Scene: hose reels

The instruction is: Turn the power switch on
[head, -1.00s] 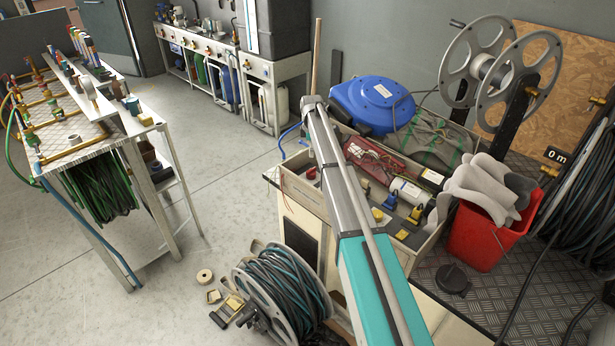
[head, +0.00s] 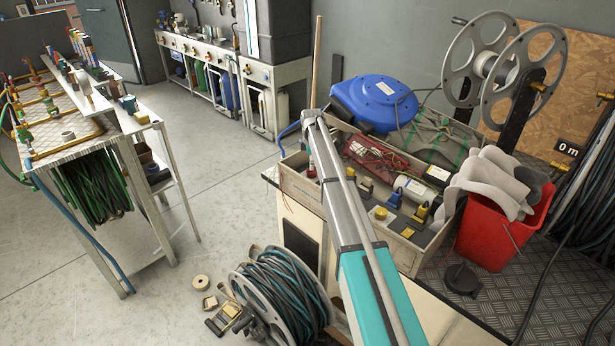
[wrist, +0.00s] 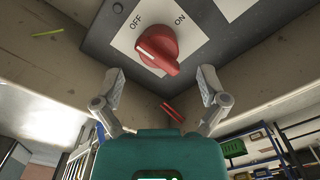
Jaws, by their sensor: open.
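The power switch is a red rotary knob (wrist: 157,50) on a white label plate (wrist: 122,42) marked OFF at the upper left and ON at the upper right. A white mark shows on the knob; I cannot tell for certain which label it points at. The plate sits on a dark grey panel (wrist: 97,40). My gripper (wrist: 162,86) is open and empty, with one finger on each side just below the knob in the wrist view, apart from it. In the head view my arm hides the gripper, and I cannot make out the switch.
A wooden tool box (head: 415,237) with cables and small parts lies beside my arm. A blue hose reel (head: 378,105), a red bucket (head: 490,235) and a large grey reel (head: 520,75) stand behind and right. A floor reel (head: 275,295) is at the front.

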